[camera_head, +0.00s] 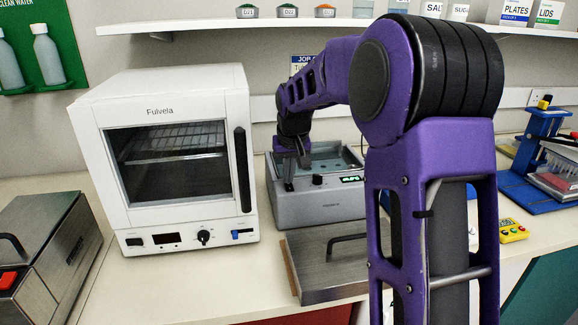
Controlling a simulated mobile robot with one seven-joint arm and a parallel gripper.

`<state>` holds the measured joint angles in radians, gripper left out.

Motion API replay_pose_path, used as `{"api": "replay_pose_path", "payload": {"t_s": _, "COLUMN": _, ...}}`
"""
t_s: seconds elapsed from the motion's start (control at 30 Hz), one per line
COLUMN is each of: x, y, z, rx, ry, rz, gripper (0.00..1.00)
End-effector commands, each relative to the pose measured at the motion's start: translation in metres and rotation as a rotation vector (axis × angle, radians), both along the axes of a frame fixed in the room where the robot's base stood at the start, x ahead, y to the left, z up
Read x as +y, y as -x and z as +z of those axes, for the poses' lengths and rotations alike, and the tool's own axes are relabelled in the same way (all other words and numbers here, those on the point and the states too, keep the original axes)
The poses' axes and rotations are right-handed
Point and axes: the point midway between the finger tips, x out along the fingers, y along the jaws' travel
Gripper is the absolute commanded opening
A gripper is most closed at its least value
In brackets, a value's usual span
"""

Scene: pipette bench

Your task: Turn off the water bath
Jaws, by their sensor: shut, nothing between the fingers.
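The water bath (320,211) is a grey box with an open basin, standing on the bench to the right of the white oven. Its front top panel has a dark knob (318,180) and a small display (351,179) lit with green digits. Whether the fingertips touch the panel I cannot tell. My purple arm covers the bath's right side.
A white oven (175,217) stands close on the left. A metal lid with a dark handle (325,272) lies in front of the bath. A metal box with a red switch (45,255) is far left; a blue stand (545,155) is right. A shelf (220,27) runs above.

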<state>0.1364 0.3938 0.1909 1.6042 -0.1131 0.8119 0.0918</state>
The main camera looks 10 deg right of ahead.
Motion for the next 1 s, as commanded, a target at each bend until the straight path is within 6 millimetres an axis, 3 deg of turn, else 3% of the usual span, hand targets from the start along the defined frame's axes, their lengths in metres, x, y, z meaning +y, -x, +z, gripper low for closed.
{"api": "replay_pose_path", "payload": {"t_s": 0.67, "x": 0.0, "y": -0.002, "z": -0.009, "rx": 0.005, "ry": 0.0, "rz": 0.0, "gripper": 0.0}}
{"api": "replay_pose_path", "payload": {"t_s": 1.0, "x": 0.0, "y": 0.012, "z": -0.012, "rx": 0.011, "ry": 0.001, "rz": 0.001, "gripper": 0.0}}
